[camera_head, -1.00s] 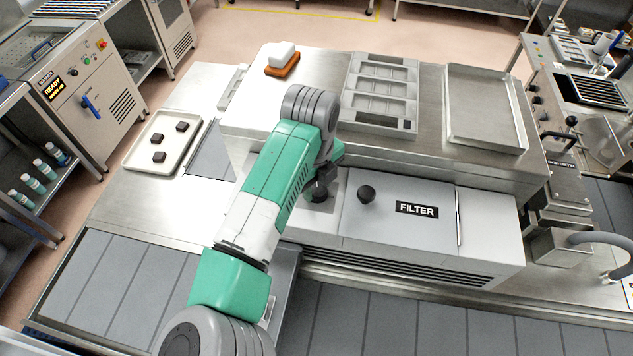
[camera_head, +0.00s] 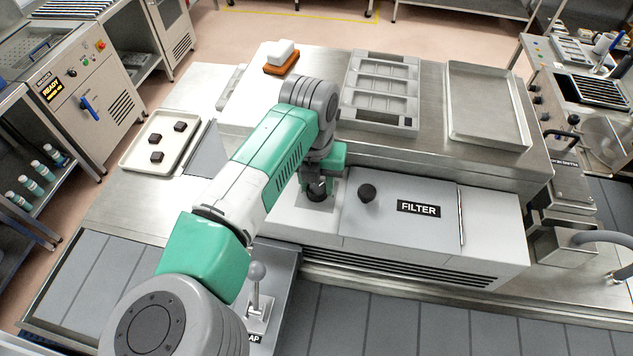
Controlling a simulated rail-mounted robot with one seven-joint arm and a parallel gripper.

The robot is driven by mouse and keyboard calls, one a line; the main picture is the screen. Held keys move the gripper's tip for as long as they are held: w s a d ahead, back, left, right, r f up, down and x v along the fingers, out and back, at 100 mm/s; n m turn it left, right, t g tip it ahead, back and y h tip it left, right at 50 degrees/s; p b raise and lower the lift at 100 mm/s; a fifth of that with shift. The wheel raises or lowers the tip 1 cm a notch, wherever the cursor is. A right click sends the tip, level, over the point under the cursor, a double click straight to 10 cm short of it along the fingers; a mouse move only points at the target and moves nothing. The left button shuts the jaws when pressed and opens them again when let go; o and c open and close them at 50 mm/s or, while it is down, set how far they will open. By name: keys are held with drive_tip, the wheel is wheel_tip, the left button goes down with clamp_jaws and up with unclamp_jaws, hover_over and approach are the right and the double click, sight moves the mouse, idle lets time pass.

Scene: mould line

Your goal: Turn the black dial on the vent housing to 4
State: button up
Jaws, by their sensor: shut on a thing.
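The vent housing (camera_head: 440,235) is the light metal box in the middle, with slots along its front. My gripper (camera_head: 317,194) points down at the left part of its top and is shut on the black dial. The dial sits on a light plate and is mostly hidden by my gripper, so its numbers and pointer cannot be read. A round black knob (camera_head: 367,193) stands just right of my gripper, on the panel with the FILTER label (camera_head: 418,208).
A lever with a grey ball (camera_head: 257,271) stands below my forearm. Behind the housing are a moulded tray (camera_head: 381,90) and an empty metal tray (camera_head: 487,105). A white block on an orange base (camera_head: 282,57) is at the back. A pale tray (camera_head: 133,160) holds dark pieces at left.

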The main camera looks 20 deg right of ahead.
drive_tip(key=m+b, duration=0.1)
drive_tip(key=m, duration=0.4)
drive_tip(key=shift+d+m, duration=0.1)
drive_tip(key=shift+m, duration=0.2)
drive_tip(key=m+b, duration=0.1)
drive_tip(key=m, duration=0.4)
drive_tip(key=shift+s+r+m, duration=0.1)
drive_tip(key=shift+m, duration=0.3)
drive_tip(key=o, duration=1)
drive_tip(key=r, duration=0.5)
drive_tip(key=r+b, duration=0.1)
drive_tip(key=r, duration=0.1)
drive_tip(key=shift+w+r, duration=0.25)
drive_tip(key=shift+r, duration=0.1)
drive_tip(key=shift+d, duration=0.1)
